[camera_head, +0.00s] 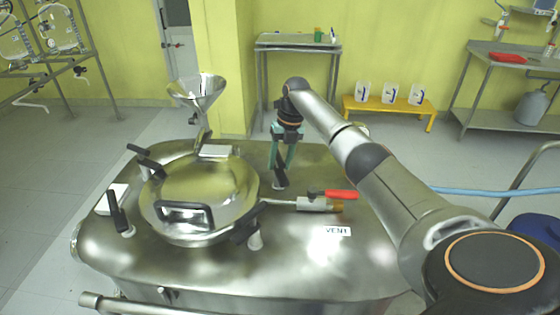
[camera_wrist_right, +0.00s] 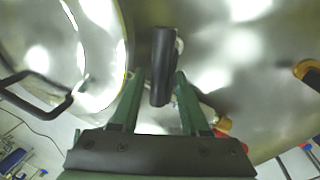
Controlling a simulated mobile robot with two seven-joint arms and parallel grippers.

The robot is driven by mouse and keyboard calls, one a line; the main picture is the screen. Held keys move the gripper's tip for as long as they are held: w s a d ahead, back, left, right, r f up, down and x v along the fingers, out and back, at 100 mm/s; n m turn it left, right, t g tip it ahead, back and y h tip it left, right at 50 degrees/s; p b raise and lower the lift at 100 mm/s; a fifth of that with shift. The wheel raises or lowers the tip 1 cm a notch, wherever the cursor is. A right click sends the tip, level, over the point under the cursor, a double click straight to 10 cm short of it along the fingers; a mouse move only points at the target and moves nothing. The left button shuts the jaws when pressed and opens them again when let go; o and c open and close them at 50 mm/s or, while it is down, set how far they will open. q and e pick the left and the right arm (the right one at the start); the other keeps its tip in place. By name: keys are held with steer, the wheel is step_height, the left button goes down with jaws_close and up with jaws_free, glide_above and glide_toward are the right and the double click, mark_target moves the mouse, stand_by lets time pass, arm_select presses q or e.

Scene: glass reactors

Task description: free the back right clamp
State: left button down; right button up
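The back right clamp's black handle (camera_head: 280,177) stands on the steel vessel just right of the round lid (camera_head: 225,187). My right gripper (camera_head: 283,164) reaches down over it from above. In the right wrist view the handle (camera_wrist_right: 163,62) lies between the two green fingertips of my right gripper (camera_wrist_right: 160,75). The fingers are apart, with a narrow gap showing on each side of the handle. The clamp's foot is partly hidden in both views. My left gripper is not in view.
Other black clamp handles stand at the lid's back left (camera_head: 146,158), front left (camera_head: 117,212) and front right (camera_head: 247,228). A valve with a red lever (camera_head: 340,194) lies just in front of the clamp. A steel funnel (camera_head: 197,92) rises behind the lid.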

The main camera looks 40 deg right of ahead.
steer(key=shift+o, duration=0.7)
step_height(320, 180, up, 12)
steer(key=s+d, duration=0.1)
steer(key=d, duration=0.1)
steer(key=shift+r, duration=0.15)
steer(key=shift+s, duration=0.1)
